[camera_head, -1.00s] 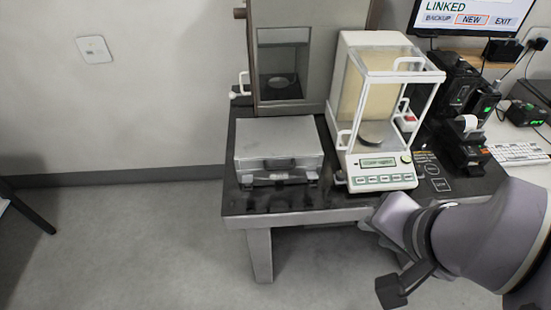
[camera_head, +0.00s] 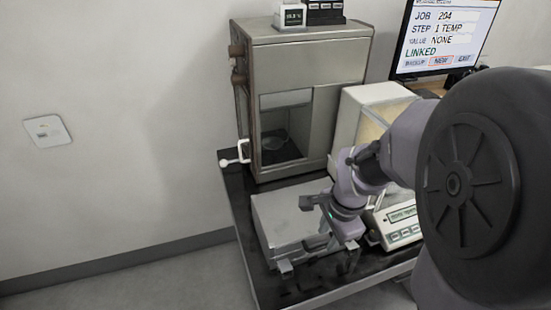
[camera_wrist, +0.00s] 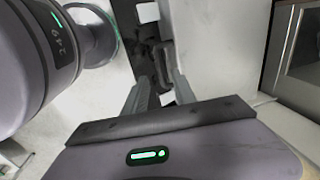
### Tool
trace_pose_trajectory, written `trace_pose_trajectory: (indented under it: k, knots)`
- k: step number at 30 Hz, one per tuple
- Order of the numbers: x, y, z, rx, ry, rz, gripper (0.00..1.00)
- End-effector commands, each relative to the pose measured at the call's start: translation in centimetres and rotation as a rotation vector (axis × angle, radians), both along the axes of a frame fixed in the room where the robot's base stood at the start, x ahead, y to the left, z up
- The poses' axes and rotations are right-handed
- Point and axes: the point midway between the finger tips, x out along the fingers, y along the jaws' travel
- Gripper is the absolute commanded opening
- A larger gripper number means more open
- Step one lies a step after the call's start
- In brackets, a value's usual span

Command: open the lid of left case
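The left case (camera_head: 288,212) is a flat grey metal box on the dark table, with its lid down. It stands in front of the grey cabinet and left of the white balance. My gripper (camera_head: 349,258) is low at the case's front right corner and partly hidden by my wrist. A dark fitting of the case (camera_wrist: 160,66) lies near the fingertips. I cannot tell whether they touch it.
The white balance (camera_head: 398,218) is close on the right, partly behind my arm. The dark table's left edge (camera_head: 240,215) is near the case. A monitor (camera_head: 440,40) is at the back right.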

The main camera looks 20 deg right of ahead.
Motion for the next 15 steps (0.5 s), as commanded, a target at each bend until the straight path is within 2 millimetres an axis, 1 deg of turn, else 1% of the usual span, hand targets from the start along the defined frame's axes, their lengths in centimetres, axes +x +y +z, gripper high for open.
trace_pose_trajectory:
  k: [1,3,6,10,15]
  knots:
    - [0.1,0.0,-1.6,0.002,0.003,0.0,0.32]
    - [0.3,0.0,-2.7,0.001,0.003,0.001,0.32]
    - [0.6,0.1,-3.6,0.001,0.001,0.002,0.32]
    - [0.7,0.1,-4.2,0.0,0.0,0.001,0.32]
    - [0.8,0.1,-4.2,0.0,-0.001,0.002,0.32]
